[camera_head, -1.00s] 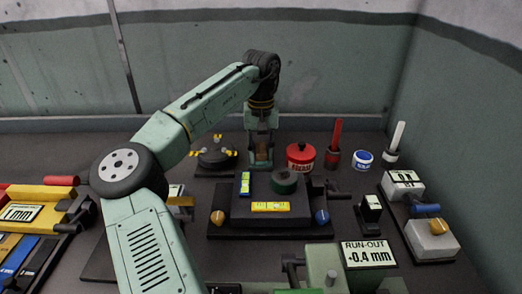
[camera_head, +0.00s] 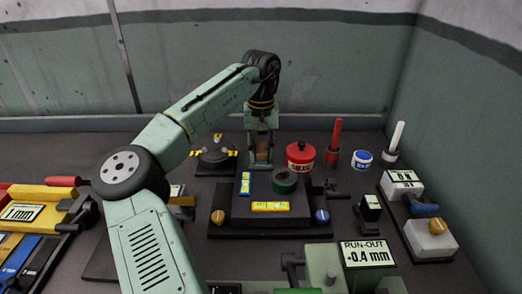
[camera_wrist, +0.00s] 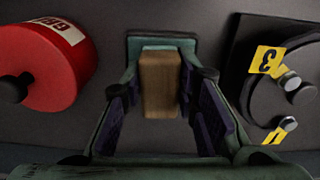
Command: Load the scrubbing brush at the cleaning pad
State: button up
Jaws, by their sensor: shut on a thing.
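My gripper (camera_wrist: 160,100) points down at the back of the bench, and it also shows in the head view (camera_head: 262,150). Its fingers stand on both sides of a brown wooden block (camera_wrist: 160,85), which seems to be the scrubbing brush, and are shut on it. The block also shows small between the fingers in the head view (camera_head: 263,148). A green piece (camera_wrist: 182,45) sits at the block's far end; I cannot tell whether it is the cleaning pad. Any bristles and the exact finger contact are hidden.
A red lidded pot (camera_head: 300,158) stands close right of my gripper. A dark round fixture (camera_head: 215,157) with yellow marks is close left. A red-handled tool (camera_head: 335,140) and a blue-white tin (camera_head: 362,159) stand farther right.

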aim_at(261, 149)
jog(key=shift+f, duration=0.15)
notch_tip(261, 149, up, 3)
jog(key=shift+f+p, duration=0.2)
jog(key=shift+p, duration=1.05)
jog(key=shift+r, duration=2.3)
